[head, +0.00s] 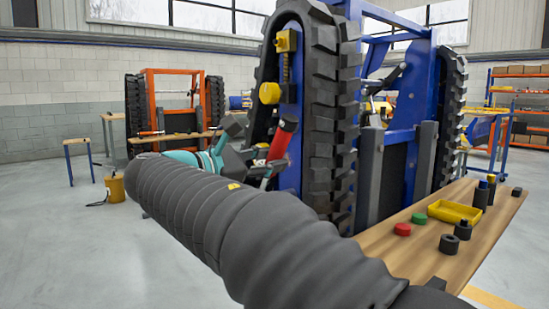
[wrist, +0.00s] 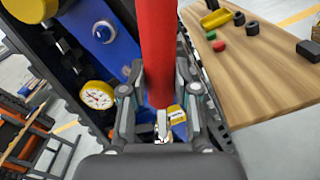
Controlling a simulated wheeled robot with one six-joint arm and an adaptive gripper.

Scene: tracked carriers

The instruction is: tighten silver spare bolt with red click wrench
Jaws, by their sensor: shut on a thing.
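The red click wrench (wrist: 158,45) stands between the fingers of my gripper (wrist: 160,88), which is shut on it. Its red shaft runs up out of the top of the wrist view, and a silver part shows below between the fingers. In the head view the red wrench (head: 280,142) stands tilted, close in front of the blue carrier's track, with my gripper (head: 268,168) at it. A silver round bolt head (wrist: 103,32) sits on the blue panel, left of and apart from the wrench. I cannot tell whether it is the spare bolt. The wrench's working end is unclear.
A wooden bench (head: 440,262) at right carries a yellow tray (head: 453,212), red and green buttons and dark sockets. The black track (head: 333,120) stands close.

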